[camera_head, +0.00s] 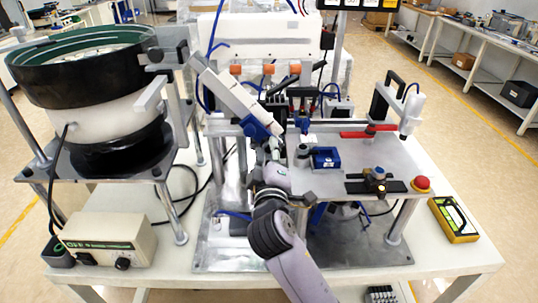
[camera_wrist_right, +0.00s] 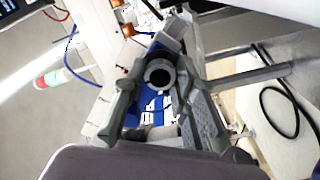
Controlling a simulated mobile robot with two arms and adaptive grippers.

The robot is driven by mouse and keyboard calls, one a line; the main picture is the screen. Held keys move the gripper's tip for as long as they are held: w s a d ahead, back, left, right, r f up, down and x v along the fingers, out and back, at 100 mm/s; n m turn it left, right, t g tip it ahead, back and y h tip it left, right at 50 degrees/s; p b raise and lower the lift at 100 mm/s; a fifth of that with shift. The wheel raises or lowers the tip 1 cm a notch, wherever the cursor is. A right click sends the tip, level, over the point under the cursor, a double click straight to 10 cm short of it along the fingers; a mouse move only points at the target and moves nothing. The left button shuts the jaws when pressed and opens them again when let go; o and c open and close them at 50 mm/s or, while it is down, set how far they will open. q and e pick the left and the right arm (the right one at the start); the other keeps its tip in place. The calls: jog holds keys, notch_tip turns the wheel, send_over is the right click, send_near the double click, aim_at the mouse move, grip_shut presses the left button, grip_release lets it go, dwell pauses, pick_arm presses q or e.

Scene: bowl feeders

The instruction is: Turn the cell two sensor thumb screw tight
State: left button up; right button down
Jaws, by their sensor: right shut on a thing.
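My right gripper (camera_head: 272,148) reaches up from the front to the lower end of the slanted white feeder track (camera_head: 232,95), by a blue bracket. In the right wrist view, its two grey fingers (camera_wrist_right: 160,90) are closed around a dark round ring-shaped knob (camera_wrist_right: 159,64), which appears to be the thumb screw. Blue parts show behind the knob. In the head view the screw is hidden by the gripper and bracket. Whether it is tight cannot be told. My left gripper is in neither view.
A bowl feeder (camera_head: 88,82) stands at left above a control box (camera_head: 108,238). The metal plate at right carries a blue block (camera_head: 326,157), a red bar (camera_head: 366,133) and a red button (camera_head: 421,183). A yellow device (camera_head: 454,219) lies at the table's right edge.

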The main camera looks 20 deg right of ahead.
jog(key=shift+f, duration=0.1)
dwell(0.4)
jog(key=c, duration=1.3)
grip_release()
jog(key=v, duration=1.2)
